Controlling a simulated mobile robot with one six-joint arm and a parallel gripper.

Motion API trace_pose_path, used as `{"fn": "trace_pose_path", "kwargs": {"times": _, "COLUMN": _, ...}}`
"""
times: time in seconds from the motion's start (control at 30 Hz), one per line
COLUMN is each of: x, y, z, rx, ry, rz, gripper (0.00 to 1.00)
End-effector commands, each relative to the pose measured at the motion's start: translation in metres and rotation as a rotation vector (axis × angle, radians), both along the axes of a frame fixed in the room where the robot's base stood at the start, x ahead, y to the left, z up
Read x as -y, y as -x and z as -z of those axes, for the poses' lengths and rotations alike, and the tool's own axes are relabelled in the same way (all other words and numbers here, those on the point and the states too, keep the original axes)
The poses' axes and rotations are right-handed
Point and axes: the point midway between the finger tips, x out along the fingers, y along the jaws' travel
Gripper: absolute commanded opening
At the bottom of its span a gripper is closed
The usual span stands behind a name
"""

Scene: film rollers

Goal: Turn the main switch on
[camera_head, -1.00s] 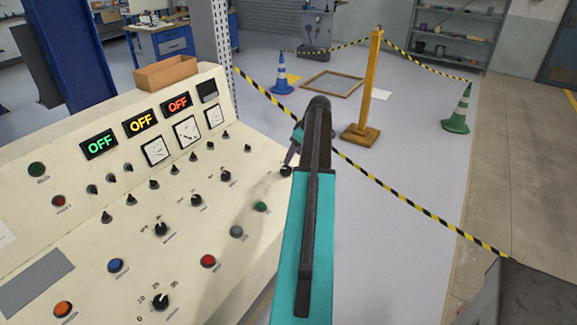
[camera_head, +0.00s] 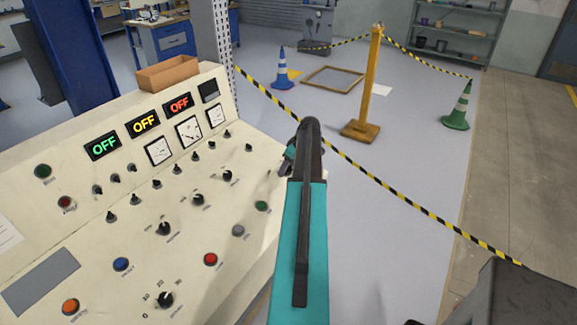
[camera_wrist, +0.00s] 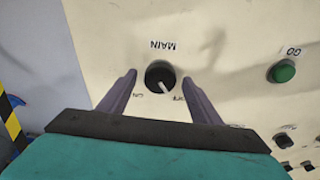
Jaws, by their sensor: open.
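The main switch (camera_wrist: 159,73) is a black round knob on the cream panel, under the upside-down label MAIN in the wrist view. Its white pointer line aims at the lower right, towards the OFF mark; the ON mark is at lower left. My gripper (camera_wrist: 160,79) is open, with one finger on each side of the knob. Gaps show between the fingers and the knob; I cannot tell how deep the fingertips reach. In the head view my gripper (camera_head: 287,160) is at the panel's right edge, and my arm hides the main switch.
The control panel (camera_head: 40,225) carries several knobs and buttons, and three displays reading OFF. A green GO button (camera_wrist: 282,71) sits right of the switch in the wrist view. A striped barrier tape (camera_head: 400,199) and a yellow post (camera_head: 369,85) stand beyond the panel.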

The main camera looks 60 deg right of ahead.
Motion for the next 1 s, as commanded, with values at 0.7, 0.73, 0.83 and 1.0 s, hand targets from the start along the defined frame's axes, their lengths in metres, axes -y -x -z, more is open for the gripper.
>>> {"fn": "trace_pose_path", "kwargs": {"times": 0.7, "x": 0.0003, "y": 0.0009, "z": 0.0006, "rx": 0.000, "ry": -0.002, "rz": 0.008, "gripper": 0.17}}
{"fn": "trace_pose_path", "kwargs": {"times": 0.73, "x": 0.0003, "y": 0.0009, "z": 0.0007, "rx": 0.000, "ry": -0.002, "rz": 0.011, "gripper": 0.17}}
{"fn": "trace_pose_path", "kwargs": {"times": 0.83, "x": 0.0002, "y": 0.0011, "z": 0.0012, "rx": 0.000, "ry": -0.007, "rz": 0.029, "gripper": 0.17}}
{"fn": "trace_pose_path", "kwargs": {"times": 1.0, "x": 0.0000, "y": 0.0014, "z": 0.0023, "rx": -0.001, "ry": -0.020, "rz": 0.086, "gripper": 0.17}}
